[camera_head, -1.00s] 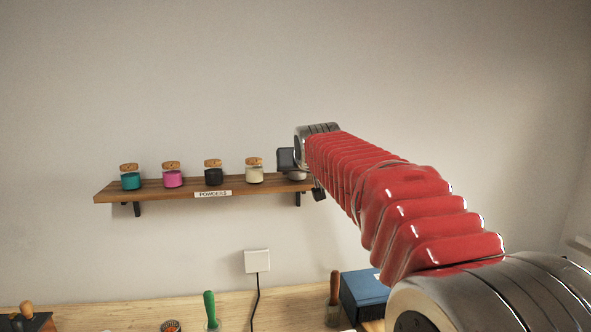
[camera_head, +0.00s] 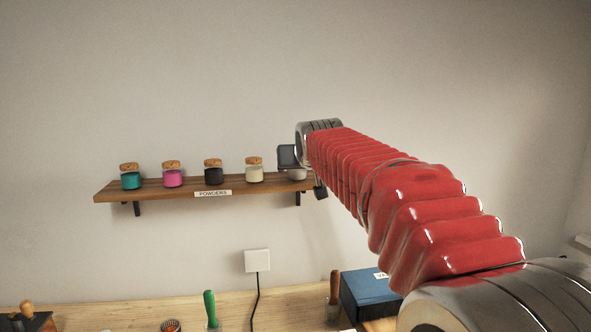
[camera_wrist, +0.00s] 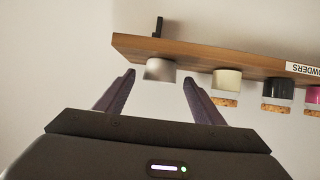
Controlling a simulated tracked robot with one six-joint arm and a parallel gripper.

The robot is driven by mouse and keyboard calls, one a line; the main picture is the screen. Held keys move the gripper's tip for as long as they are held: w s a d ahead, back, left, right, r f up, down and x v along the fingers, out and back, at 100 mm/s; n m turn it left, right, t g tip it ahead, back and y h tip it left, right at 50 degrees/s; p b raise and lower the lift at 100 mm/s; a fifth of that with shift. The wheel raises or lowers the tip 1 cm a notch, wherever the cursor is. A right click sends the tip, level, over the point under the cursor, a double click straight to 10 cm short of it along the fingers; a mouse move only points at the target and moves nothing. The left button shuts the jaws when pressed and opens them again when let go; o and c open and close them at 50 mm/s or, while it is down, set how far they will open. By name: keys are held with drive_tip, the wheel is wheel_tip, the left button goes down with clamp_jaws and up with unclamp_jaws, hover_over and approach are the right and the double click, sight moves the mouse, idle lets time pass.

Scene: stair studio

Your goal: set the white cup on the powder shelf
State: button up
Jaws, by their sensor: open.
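The white cup (camera_wrist: 160,71) rests on the wooden powder shelf (camera_wrist: 205,57), at the end beside the cream-powder jar; the wrist view is upside down. In the head view the cup (camera_head: 297,174) shows partly behind my gripper at the right end of the shelf (camera_head: 160,190). My gripper (camera_wrist: 159,78) is open, with one finger on each side of the cup in the picture. Gaps show between the fingers and the cup; I cannot tell how far the tips reach along it.
Teal (camera_head: 130,178), pink (camera_head: 172,176), black (camera_head: 213,175) and cream (camera_head: 254,172) corked jars line the shelf left of the cup. A POWDERS label (camera_head: 213,193) is on its front edge. Below stand a blue box (camera_head: 368,297) and a green-handled tool (camera_head: 210,307). The wall above is bare.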

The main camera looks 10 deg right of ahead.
drive_tip(key=v, duration=1)
drive_tip(key=shift+s, duration=0.15)
idle(0.4)
drive_tip(key=s+f+g, duration=0.7)
drive_tip(key=s+f, duration=2.3)
drive_tip(key=s, duration=0.4)
drive_tip(key=shift+s+f, duration=0.25)
drive_tip(key=shift+s, duration=0.15)
